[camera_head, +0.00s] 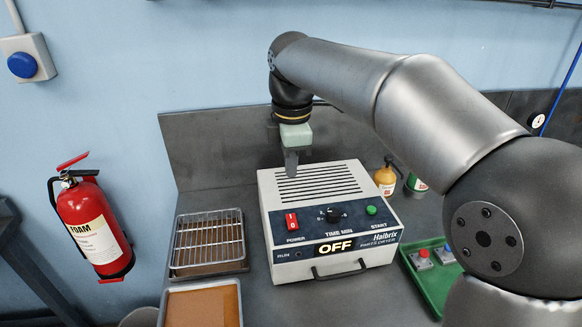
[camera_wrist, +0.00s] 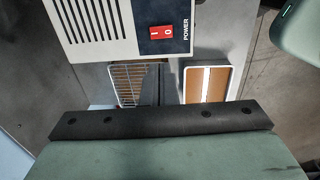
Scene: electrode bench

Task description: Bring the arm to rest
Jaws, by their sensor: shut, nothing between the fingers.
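My gripper (camera_head: 291,172) hangs from the raised arm, pointing down above the vented top of the parts dryer, toward its back left. Its dark fingers are shut with nothing between them. In the wrist view the shut fingers (camera_wrist: 151,84) show as a dark wedge in front of the wire rack. The parts dryer (camera_head: 362,232) is a white box with a dark front panel, a red power switch, a timer knob, a green start button and a display reading OFF. My arm crosses the right side of the head view and hides part of the bench.
A wire rack on a tray (camera_head: 208,240) and a white-rimmed brown tray (camera_head: 202,304) lie left of the dryer. A yellow bottle (camera_head: 386,178) stands behind right. A green tray (camera_head: 432,280) with small parts lies at right. A fire extinguisher (camera_head: 92,225) hangs at left.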

